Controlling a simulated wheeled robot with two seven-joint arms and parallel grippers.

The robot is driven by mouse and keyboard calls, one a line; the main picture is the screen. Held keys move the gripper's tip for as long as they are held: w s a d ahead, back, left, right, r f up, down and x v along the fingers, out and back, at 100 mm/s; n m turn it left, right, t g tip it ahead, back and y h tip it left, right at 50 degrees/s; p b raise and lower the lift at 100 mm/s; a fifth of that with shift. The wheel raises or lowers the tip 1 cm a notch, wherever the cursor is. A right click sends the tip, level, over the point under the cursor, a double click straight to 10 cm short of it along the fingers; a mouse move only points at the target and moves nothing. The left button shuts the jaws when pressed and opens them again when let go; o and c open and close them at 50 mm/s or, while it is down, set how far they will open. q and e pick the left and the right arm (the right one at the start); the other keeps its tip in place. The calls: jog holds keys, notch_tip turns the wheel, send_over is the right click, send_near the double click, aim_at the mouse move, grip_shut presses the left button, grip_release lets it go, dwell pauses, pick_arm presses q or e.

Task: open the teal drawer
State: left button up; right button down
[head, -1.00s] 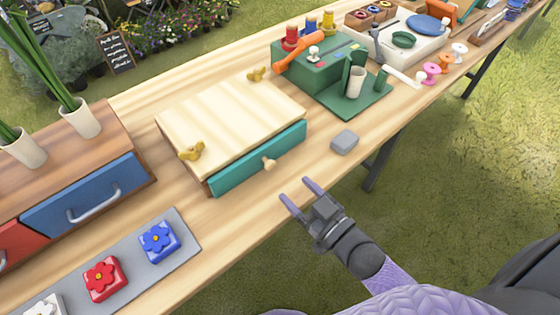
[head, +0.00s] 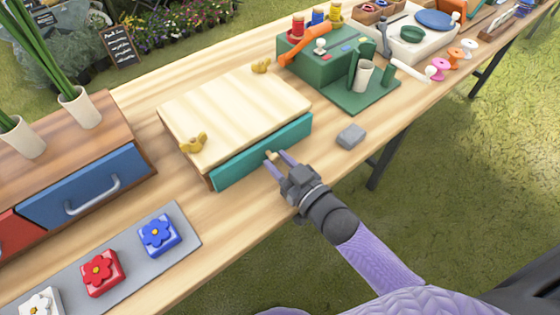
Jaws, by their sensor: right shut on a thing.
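The teal drawer (head: 236,168) sits in the front of a low wooden box (head: 235,117) with a pale top, and it looks closed or nearly so. Its small wooden knob (head: 271,155) is at the middle of the teal front. My right gripper (head: 278,160) has come in from the lower right and is shut on the knob, one finger on each side. The fingers partly hide the knob. My left gripper is not in view.
A grey block (head: 351,136) lies on the table just right of the drawer. A green machine (head: 325,60) stands behind it. A cabinet with a blue drawer (head: 85,187) and a grey mat (head: 190,249) with flower blocks are on the left. The table's front edge is close.

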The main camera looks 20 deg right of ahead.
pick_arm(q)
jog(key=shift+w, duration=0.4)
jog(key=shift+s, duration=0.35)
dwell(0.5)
